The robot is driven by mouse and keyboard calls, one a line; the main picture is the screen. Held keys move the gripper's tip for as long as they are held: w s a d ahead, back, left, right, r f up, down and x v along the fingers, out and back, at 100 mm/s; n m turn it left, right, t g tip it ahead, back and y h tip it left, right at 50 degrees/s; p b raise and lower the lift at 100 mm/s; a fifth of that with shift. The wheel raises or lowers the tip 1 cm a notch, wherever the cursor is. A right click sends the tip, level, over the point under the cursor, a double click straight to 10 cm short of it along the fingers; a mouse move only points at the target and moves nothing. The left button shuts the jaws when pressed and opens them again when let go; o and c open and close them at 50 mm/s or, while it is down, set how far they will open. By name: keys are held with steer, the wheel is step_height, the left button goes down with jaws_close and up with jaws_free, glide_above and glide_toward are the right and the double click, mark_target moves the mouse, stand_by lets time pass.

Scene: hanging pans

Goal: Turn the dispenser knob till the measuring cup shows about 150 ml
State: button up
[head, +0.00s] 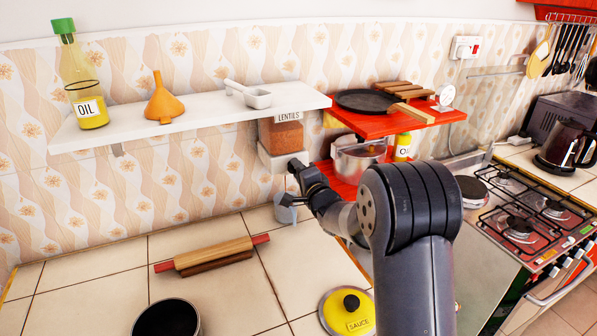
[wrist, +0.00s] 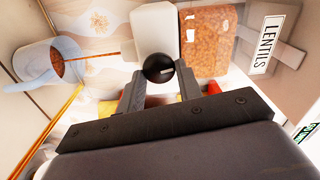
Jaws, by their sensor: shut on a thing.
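The lentil dispenser (head: 282,138) hangs under the white shelf and holds orange-brown lentils behind its clear front; it also shows in the wrist view (wrist: 208,48), beside the LENTILS label. The dispenser knob (wrist: 158,68) is round and dark with a light line on its face. My gripper (wrist: 158,80) is shut on the knob, one finger on each side; in the head view my gripper (head: 297,168) is at the dispenser's lower part. The clear measuring cup (head: 284,208) stands on the counter below. In the wrist view some lentils lie in the cup (wrist: 57,67); its marks cannot be read.
A rolling pin (head: 212,255), a dark pan (head: 166,318) and a yellow SAUCE lid (head: 347,310) are on the tiled counter. An oil bottle (head: 80,85) and orange funnel (head: 163,100) stand on the white shelf (head: 200,111). A steel pot (head: 358,160) is right of my gripper.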

steer(key=o, duration=1)
steer(key=shift+c, duration=0.2)
steer(key=b+v, duration=0.2)
steer(key=v, duration=0.8)
steer(key=shift+s+d, duration=0.15)
steer(key=shift+s, duration=0.25)
steer(key=shift+w, duration=0.1)
steer(key=p+x, duration=0.2)
steer(key=x, duration=0.8)
steer(key=shift+w+a, duration=0.2)
steer(key=shift+w, duration=0.1)
